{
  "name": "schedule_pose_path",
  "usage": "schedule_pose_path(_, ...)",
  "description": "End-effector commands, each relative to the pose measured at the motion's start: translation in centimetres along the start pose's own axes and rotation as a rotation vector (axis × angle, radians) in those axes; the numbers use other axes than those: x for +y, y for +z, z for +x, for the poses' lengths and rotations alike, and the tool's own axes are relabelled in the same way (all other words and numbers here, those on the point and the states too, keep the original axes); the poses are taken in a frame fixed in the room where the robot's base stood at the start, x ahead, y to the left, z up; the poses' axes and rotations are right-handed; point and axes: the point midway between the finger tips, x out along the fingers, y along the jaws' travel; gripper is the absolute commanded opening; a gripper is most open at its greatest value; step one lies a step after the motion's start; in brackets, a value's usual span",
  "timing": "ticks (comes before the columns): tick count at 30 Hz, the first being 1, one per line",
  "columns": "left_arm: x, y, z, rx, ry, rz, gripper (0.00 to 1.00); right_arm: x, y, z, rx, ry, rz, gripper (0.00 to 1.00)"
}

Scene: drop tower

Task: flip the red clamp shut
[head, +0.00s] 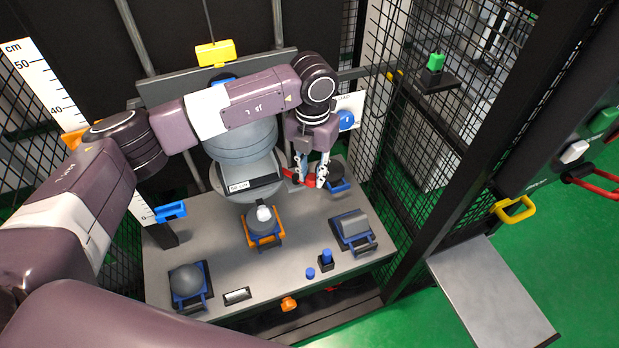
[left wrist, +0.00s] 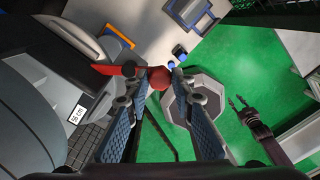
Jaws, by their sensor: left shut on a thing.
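The red clamp (head: 290,174) is at the right side of the grey cylindrical drop vessel (head: 243,141), beside its dark front. In the left wrist view the clamp shows as a red lever (left wrist: 112,70) ending in a round red knob (left wrist: 159,78). My left gripper (head: 309,180) is shut on that knob, one finger on each side; it also shows in the left wrist view (left wrist: 158,84). The fingers hide part of the clamp in the head view.
The grey table (head: 210,250) carries a small vessel on an orange-handled base (head: 263,236), blue-handled blocks (head: 352,228) and a dark ball (head: 186,281). A mesh fence (head: 430,150) stands close on the right. A centimetre scale (head: 45,80) is at the left.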

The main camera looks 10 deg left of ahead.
Motion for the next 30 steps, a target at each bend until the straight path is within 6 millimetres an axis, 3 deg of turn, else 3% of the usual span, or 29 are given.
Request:
schedule_pose_path(22,-0.05,0.44,-0.08,-0.001,-0.001,-0.086,0.00,-0.01,0.02,0.58,0.000,0.000,0.001,0.31)
schedule_pose_path(23,-0.05,0.44,-0.08,-0.001,-0.001,-0.086,0.25,-0.01,0.02,0.58,0.000,0.000,0.001,0.31)
schedule_pose_path(27,-0.05,0.43,-0.06,-0.001,-0.001,-0.086,0.40,-0.02,0.02,0.58,0.000,0.000,0.001,0.31)
schedule_pose_path(30,-0.04,0.42,-0.04,-0.001,0.000,-0.085,0.40,-0.04,0.01,0.59,0.000,0.000,0.001,0.31)
